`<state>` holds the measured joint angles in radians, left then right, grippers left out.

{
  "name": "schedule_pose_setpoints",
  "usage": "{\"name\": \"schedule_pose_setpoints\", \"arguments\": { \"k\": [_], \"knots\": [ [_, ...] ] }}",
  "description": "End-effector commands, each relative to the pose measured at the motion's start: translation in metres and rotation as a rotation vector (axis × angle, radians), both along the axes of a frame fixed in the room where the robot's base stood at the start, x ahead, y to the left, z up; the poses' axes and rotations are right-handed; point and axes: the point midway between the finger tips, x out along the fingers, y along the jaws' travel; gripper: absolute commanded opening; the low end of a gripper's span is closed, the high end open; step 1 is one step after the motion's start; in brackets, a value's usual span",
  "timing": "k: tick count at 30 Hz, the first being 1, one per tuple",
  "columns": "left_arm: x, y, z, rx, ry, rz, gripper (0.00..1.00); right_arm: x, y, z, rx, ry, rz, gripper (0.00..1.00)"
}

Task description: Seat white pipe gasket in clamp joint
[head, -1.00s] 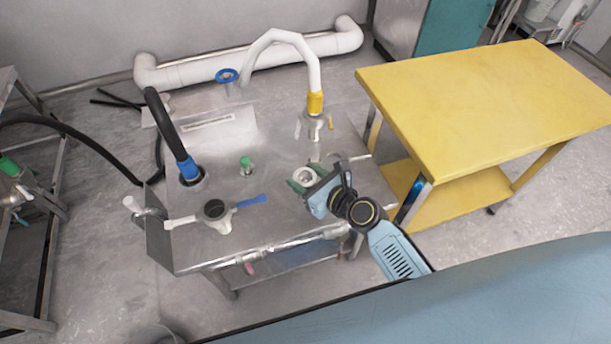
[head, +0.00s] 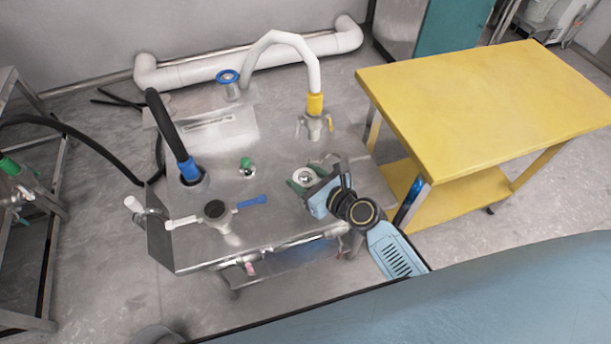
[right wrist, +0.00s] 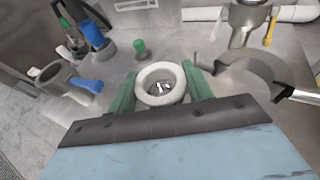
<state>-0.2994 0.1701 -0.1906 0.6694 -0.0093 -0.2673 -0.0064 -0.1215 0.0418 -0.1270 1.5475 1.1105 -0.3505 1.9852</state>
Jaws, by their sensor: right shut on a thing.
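The white ring gasket (right wrist: 160,84) sits between the two green fingers of my right gripper (right wrist: 163,88). The fingers are shut on its outer sides, and its centre hole is open to view. In the head view the gasket (head: 303,177) shows above the right part of the steel table, with my right gripper (head: 305,180) around it. A steel clamp (right wrist: 252,66) with a curved open jaw lies to the right of the gasket in the wrist view, apart from it. Another fitting with blue and white handles (head: 216,211) stands at the table's front left. My left gripper is not in view.
On the steel table (head: 270,215) stand a green-topped knob (head: 246,165), a blue-collared black hose (head: 188,168) and a yellow-collared white pipe (head: 315,103). A yellow table (head: 480,100) is at the right. The front middle of the steel table is clear.

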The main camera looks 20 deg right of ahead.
Motion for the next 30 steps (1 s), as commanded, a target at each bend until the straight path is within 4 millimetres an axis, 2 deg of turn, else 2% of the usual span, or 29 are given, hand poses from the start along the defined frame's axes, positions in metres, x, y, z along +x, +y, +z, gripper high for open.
{"name": "schedule_pose_setpoints", "arguments": {
  "k": [11, 30],
  "knots": [
    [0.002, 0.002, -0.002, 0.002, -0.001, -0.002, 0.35, 0.0, 0.0, -0.002, -0.001, -0.001, -0.001, 0.29],
    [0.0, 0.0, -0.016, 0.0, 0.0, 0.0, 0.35, 0.0, 0.0, -0.018, -0.001, -0.001, -0.001, 0.29]
  ]
}}
